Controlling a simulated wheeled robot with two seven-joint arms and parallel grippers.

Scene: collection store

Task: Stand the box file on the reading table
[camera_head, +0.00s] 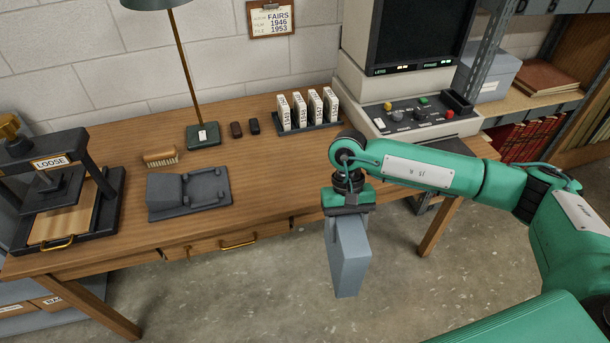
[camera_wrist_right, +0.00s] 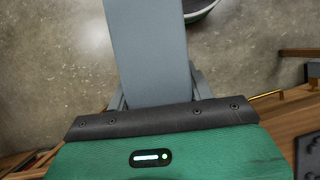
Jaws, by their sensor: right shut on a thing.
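The grey-blue box file (camera_head: 349,260) hangs upright from my right gripper (camera_head: 347,214), in front of the reading table's front edge and over the floor. My right gripper is shut on its top end. In the right wrist view the box file (camera_wrist_right: 149,50) runs away from the jaws (camera_wrist_right: 158,100), with floor beyond it. The wooden reading table (camera_head: 270,180) fills the left and middle of the head view. My left gripper is not in view.
On the table are a press (camera_head: 65,190) at the left, a dark grey cradle (camera_head: 190,192), a brush (camera_head: 161,156), a lamp (camera_head: 203,135), a rack of labelled boxes (camera_head: 309,128) and a reader machine (camera_head: 420,110). The front right of the tabletop is clear.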

